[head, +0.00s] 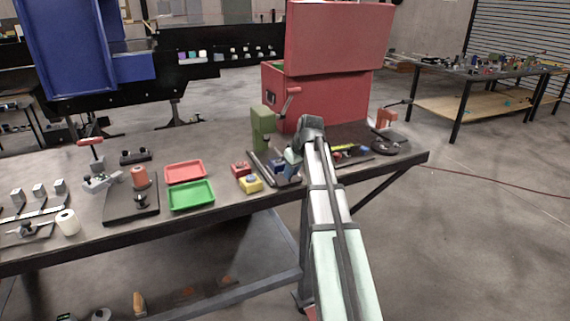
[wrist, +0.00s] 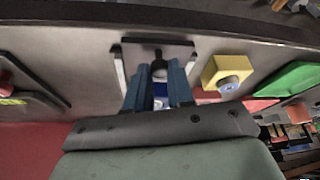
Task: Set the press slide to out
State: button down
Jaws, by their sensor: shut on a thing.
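The green press (head: 263,124) stands near the back of the bench in the head view. The press slide, a dark plate (wrist: 177,47) between two pale rails, shows in the wrist view, and a rail of it (head: 259,168) shows in the head view in front of the press. My gripper (head: 290,158) is low over the slide. In the wrist view its blue fingers (wrist: 158,78) are shut on the slide's dark knob (wrist: 158,67). The gripper covers part of the slide, so how far out it stands is hard to tell.
A yellow block (head: 250,184) with a button and a red block (head: 241,169) sit just left of the slide. A green tray (head: 191,196) and a red tray (head: 185,171) lie farther left. A large red machine (head: 333,90) stands behind. The bench's front edge is close.

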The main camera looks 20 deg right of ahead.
jog(key=shift+s, duration=0.25)
jog(key=c, duration=1.3)
grip_release()
jog(key=shift+s, duration=0.1)
jog(key=o, duration=0.3)
jog(key=v, duration=1.3)
jog(key=shift+r, duration=0.4)
